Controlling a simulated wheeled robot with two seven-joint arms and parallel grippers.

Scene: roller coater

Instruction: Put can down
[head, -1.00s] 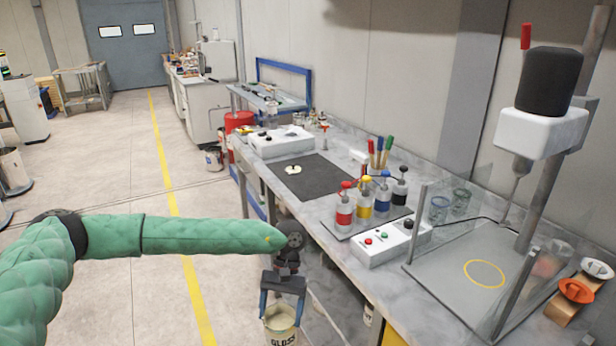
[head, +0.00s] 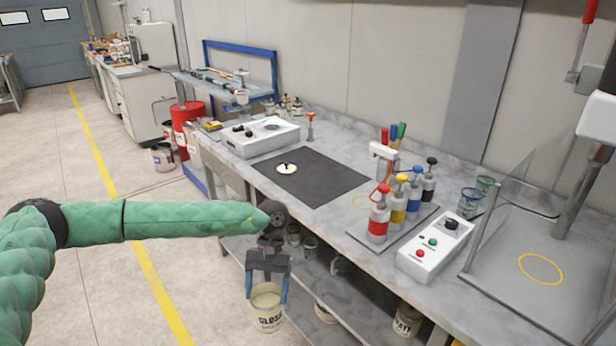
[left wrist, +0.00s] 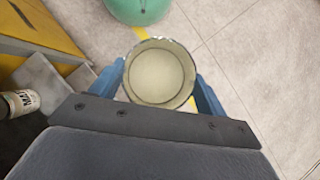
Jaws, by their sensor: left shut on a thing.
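A cream can (head: 268,308) with dark lettering hangs upright in my left gripper (head: 267,290), beside the front edge of the workbench. The gripper's two blue fingers are shut on the can's sides. In the left wrist view the can (left wrist: 159,74) shows from above, open at the top with pale contents, between the blue fingers (left wrist: 163,85) and over the floor. My right gripper is not in view.
The workbench (head: 310,215) carries a black mat (head: 318,180), pump bottles (head: 398,205), a control box (head: 436,246) and a white device (head: 260,137). Other cans (head: 406,320) stand on a lower level. A red drum (head: 187,128) stands beyond. The floor (head: 100,280) at left is clear.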

